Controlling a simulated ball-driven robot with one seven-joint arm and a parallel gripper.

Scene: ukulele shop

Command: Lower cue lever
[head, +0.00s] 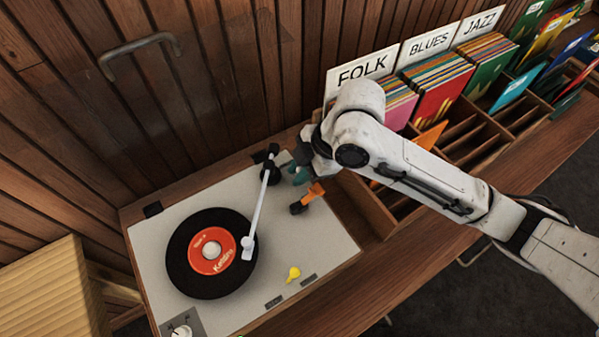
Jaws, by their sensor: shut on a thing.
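The record player (175,240) stands on the wooden counter with a black record (190,275) on it, red label up. The white tonearm (260,205) runs from its dark pivot (268,158) at the back right, with its head over the record's right side. I cannot tell whether the needle touches. My gripper (301,190) is low over the deck's right side, just right of the pivot, with teal and orange parts showing. It is shut on what appears to be the cue lever, which the fingers and arm mostly hide.
A yellow piece (293,274) lies on the deck's front right. A white knob (181,331) is at the front left corner. Record bins (480,150) with FOLK, BLUES and JAZZ signs stand right, behind my arm. A wooden wall with a metal handle (140,45) rises behind.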

